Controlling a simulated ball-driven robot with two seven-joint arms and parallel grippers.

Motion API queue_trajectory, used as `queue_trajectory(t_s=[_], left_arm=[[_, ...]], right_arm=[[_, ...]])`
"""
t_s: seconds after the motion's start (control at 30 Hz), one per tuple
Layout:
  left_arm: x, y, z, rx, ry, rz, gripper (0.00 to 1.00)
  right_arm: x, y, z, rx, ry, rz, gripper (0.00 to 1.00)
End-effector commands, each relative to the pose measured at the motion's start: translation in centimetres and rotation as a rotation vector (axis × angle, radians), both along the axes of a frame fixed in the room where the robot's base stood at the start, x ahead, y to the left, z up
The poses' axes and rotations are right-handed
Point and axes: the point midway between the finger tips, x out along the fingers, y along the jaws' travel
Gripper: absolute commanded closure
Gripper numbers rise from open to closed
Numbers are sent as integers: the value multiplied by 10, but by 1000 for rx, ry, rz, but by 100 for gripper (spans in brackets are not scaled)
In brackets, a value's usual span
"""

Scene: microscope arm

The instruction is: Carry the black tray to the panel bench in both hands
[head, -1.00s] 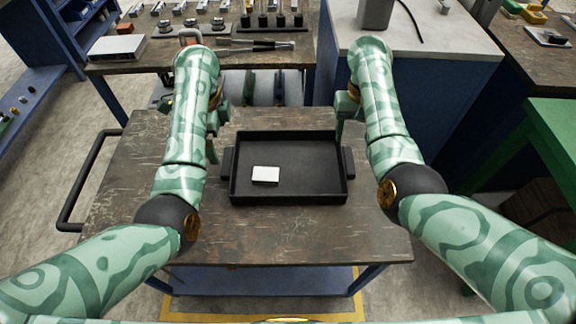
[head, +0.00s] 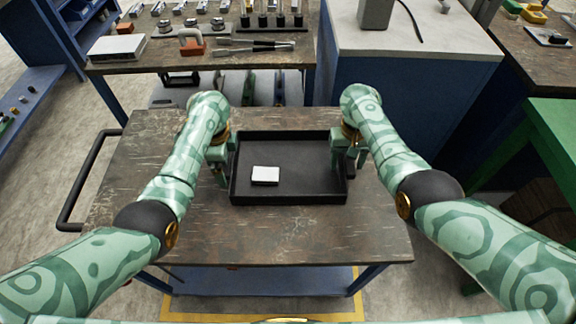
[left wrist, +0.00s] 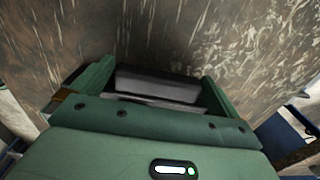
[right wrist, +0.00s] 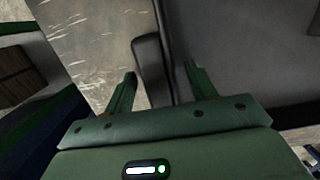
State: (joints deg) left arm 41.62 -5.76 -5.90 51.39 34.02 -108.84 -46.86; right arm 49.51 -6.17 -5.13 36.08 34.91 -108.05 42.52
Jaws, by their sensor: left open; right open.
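The black tray (head: 300,190) lies flat on a worn dark tabletop, with a small white block (head: 265,175) inside it, left of centre. My left gripper (head: 222,172) is open at the tray's left end. In the left wrist view a dark bar, apparently the left handle (left wrist: 158,85), lies between its fingers. My right gripper (head: 347,165) is open at the right end. In the right wrist view the right handle (right wrist: 150,70) lies between its spread fingers, with the tray floor (right wrist: 235,50) beyond. Both handles are largely hidden by the grippers in the head view.
The worn table (head: 280,235) has a black push bar (head: 82,185) at its left. Behind stands a bench (head: 230,60) with tools and small parts. A pale-topped blue cabinet (head: 410,75) is at the back right. A green table (head: 555,140) stands right.

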Motion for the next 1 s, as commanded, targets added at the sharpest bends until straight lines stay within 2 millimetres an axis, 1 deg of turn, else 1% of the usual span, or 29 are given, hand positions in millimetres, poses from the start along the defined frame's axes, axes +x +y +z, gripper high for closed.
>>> queue_trajectory(t_s=[0.03, 0.07, 0.1, 0.17, 0.2, 0.47, 0.57, 0.67, 0.77, 1.0], left_arm=[[0, 0, 0, 0, 0, 0, 8], [0, 0, 0, 0, 0, 0, 17], [0, 0, 0, 0, 0, 0, 28], [0, 0, 0, 0, 0, 0, 44], [0, 0, 0, 0, 0, 0, 47], [1, 0, 1, -1, -2, 0, 47], [1, -1, 5, -1, -4, 0, 47], [1, -1, 13, -1, -7, 0, 47], [2, -1, 25, -1, -12, 0, 47], [3, -1, 58, -1, -24, 0, 47]], right_arm=[[0, 0, 0, 0, 0, 0, 52], [0, 0, 0, 0, 0, 0, 60], [0, 0, 0, 0, 0, 0, 71], [0, 0, 0, 0, 0, 0, 88], [0, 0, 0, 0, 0, 0, 99], [1, 0, 2, 0, -2, 0, 100], [1, 0, 5, 0, -4, 0, 100], [1, 0, 13, 0, -7, 0, 100], [2, 0, 25, 0, -12, 0, 100], [3, 1, 58, 1, -25, 0, 100]])
